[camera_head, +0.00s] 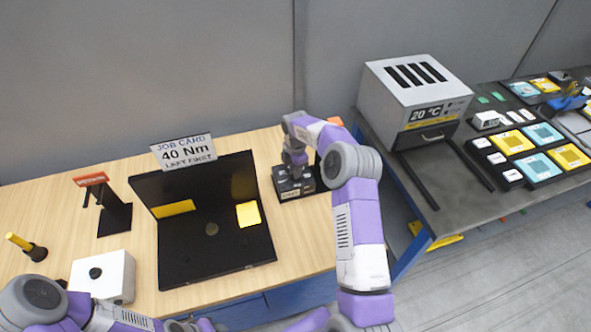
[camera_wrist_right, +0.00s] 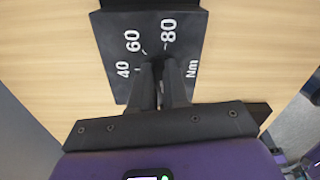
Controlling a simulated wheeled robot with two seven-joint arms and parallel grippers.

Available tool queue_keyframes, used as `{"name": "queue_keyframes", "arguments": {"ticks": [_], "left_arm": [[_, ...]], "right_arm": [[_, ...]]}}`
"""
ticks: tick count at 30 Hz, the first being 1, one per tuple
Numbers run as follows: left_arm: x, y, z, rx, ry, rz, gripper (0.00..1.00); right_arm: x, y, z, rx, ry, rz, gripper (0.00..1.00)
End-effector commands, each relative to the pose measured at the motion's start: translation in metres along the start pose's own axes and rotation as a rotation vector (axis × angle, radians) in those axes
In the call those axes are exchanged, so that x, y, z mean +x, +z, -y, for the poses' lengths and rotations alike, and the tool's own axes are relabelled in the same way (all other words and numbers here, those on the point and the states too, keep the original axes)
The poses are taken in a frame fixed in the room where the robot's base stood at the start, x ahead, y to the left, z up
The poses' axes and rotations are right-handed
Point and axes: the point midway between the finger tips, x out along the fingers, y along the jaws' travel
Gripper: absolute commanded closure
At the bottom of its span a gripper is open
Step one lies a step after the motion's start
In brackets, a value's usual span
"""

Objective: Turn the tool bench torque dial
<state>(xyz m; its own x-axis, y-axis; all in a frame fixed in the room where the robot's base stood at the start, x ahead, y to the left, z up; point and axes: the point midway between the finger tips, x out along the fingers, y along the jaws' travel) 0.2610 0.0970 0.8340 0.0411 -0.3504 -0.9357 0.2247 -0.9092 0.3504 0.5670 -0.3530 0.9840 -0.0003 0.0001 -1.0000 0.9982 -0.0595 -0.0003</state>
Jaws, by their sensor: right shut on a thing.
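The torque dial is a dark box (camera_head: 287,188) on the wooden bench, right of the black fixture. In the right wrist view its sloped black dial face (camera_wrist_right: 183,22) shows white marks 40, 60, 80 and Nm. My right gripper (camera_head: 295,168) reaches down onto it from above. In the right wrist view its fingers (camera_wrist_right: 158,80) are shut on the dial's knob at the middle of the face. The knob and its pointer are mostly hidden by the fingers, so I cannot tell the setting. My left arm shows at the lower left; its gripper is out of view.
A job card (camera_head: 183,152) reading 40 Nm, left first, stands behind the black fixture (camera_head: 170,250) with yellow pads. A white box (camera_head: 112,272), a red-topped stand (camera_head: 115,218) and a yellow-handled tool (camera_head: 20,242) are left. An oven (camera_head: 390,95) stands right, on a separate dark table.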

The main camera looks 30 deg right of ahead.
Motion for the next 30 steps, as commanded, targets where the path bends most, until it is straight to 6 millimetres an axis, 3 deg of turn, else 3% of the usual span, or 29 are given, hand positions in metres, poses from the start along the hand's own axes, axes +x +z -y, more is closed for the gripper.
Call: {"name": "queue_keyframes", "arguments": {"ticks": [3, 4, 9, 19, 30], "left_arm": [[0.000, 0.000, 0.000, 0.000, 0.000, 0.000, 0.57], [0.000, 0.000, 0.000, 0.000, 0.000, 0.000, 0.57], [0.000, 0.000, 0.000, 0.000, 0.000, 0.000, 0.57], [0.000, 0.000, 0.000, 0.000, 0.000, 0.000, 0.57], [0.000, 0.000, 0.000, 0.000, 0.000, 0.000, 0.57]], "right_arm": [[0.000, 0.000, 0.000, 0.001, 0.001, 0.000, 1.00], [0.000, 0.000, 0.000, 0.002, 0.001, 0.000, 0.84], [0.000, 0.000, 0.000, 0.002, 0.001, 0.000, 0.60], [-0.005, 0.000, -0.001, 0.002, 0.002, 0.001, 0.60], [-0.062, 0.000, -0.001, 0.003, 0.003, 0.001, 0.60]]}}
